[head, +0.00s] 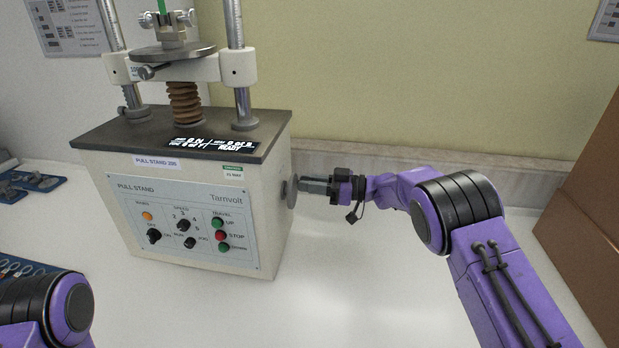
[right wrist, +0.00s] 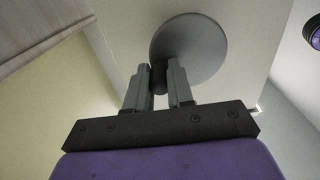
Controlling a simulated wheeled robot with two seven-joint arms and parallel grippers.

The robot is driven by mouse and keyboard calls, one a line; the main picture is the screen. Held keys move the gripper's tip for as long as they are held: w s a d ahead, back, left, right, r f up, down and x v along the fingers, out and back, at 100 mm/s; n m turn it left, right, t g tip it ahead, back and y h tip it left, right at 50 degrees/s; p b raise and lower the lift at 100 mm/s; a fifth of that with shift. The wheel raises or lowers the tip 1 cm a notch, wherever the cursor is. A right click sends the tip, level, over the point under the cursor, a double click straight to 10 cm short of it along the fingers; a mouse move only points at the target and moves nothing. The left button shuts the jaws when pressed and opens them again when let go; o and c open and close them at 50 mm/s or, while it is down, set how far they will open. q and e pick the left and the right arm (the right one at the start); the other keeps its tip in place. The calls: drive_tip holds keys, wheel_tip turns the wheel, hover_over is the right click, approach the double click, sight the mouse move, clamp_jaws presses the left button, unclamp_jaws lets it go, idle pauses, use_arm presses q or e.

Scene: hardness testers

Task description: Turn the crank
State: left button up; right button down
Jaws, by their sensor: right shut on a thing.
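The pull stand (head: 190,195) is a cream machine with a dark top, standing on the white bench. Its crank (head: 289,192) is a grey disc on the right side wall. In the right wrist view the crank disc (right wrist: 190,50) fills the upper middle, with a short dark handle (right wrist: 160,80) at its lower left. My right gripper (head: 305,187) reaches in from the right at the crank. In the wrist view the fingers of my right gripper (right wrist: 160,85) are shut on the handle. Of my left arm only a purple and black link shows at lower left; its gripper is out of view.
The pull stand's front panel (head: 185,220) has knobs and coloured buttons. Metal columns (head: 240,60) and a clamp stand on its top. A brown box (head: 590,200) is at the far right. Blue trays (head: 30,182) lie at the left. The bench in front is clear.

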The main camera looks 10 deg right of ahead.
drive_tip(key=shift+m, duration=0.5)
drive_tip(key=shift+f, duration=0.15)
drive_tip(key=c, duration=1)
unclamp_jaws()
drive_tip(key=shift+w, duration=0.1)
drive_tip(key=b+v, duration=0.2)
drive_tip(key=v, duration=0.8)
drive_tip(key=shift+d+f, duration=0.1)
drive_tip(key=shift+d, duration=0.15)
